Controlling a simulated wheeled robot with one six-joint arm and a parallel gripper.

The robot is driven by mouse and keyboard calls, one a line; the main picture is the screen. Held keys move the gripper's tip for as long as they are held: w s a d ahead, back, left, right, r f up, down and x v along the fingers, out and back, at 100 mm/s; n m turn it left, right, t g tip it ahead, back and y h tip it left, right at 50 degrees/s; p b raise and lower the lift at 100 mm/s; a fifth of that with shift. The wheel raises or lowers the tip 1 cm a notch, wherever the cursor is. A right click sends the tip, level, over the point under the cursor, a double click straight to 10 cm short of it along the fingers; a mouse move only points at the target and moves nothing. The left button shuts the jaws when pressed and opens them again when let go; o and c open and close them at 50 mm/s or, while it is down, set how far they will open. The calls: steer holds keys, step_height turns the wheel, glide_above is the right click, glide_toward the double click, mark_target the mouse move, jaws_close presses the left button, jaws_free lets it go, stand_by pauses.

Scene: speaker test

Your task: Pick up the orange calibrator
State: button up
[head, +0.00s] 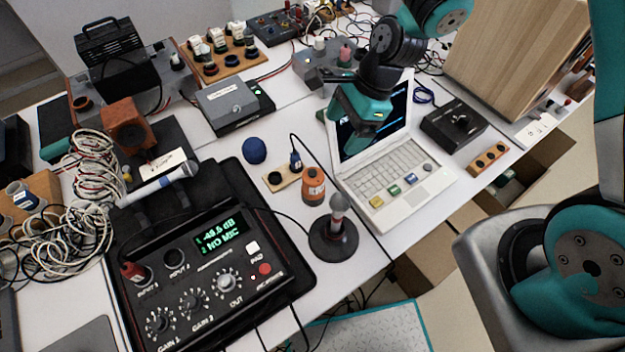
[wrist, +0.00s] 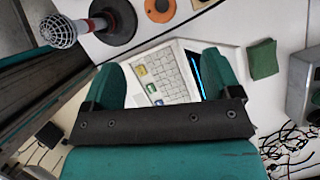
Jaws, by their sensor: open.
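The orange calibrator (head: 313,187), a small upright orange cylinder with a darker top, stands on the white table left of the laptop. An orange round top that appears to be it is cut by the upper edge of the wrist view (wrist: 160,8). My gripper (head: 350,145) hangs in front of the laptop screen, above and to the right of the calibrator. In the wrist view its two teal fingers (wrist: 162,82) are apart with nothing held between them; the laptop shows beyond the gap.
A microphone on a round black stand (head: 334,238) is just in front of the calibrator. A black mixer box (head: 215,285) fills the front left.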

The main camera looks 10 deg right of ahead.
mark_target(315, 175)
steer(key=p+x, duration=0.2)
steer(key=x, duration=1)
steer(key=shift+d, duration=0.1)
steer(key=shift+p+x, duration=1)
steer(key=shift+x, duration=1.75)
steer(key=shift+r, duration=0.1)
steer(key=c, duration=1.2)
steer(key=shift+o, duration=0.2)
steer(key=shift+r, duration=0.1)
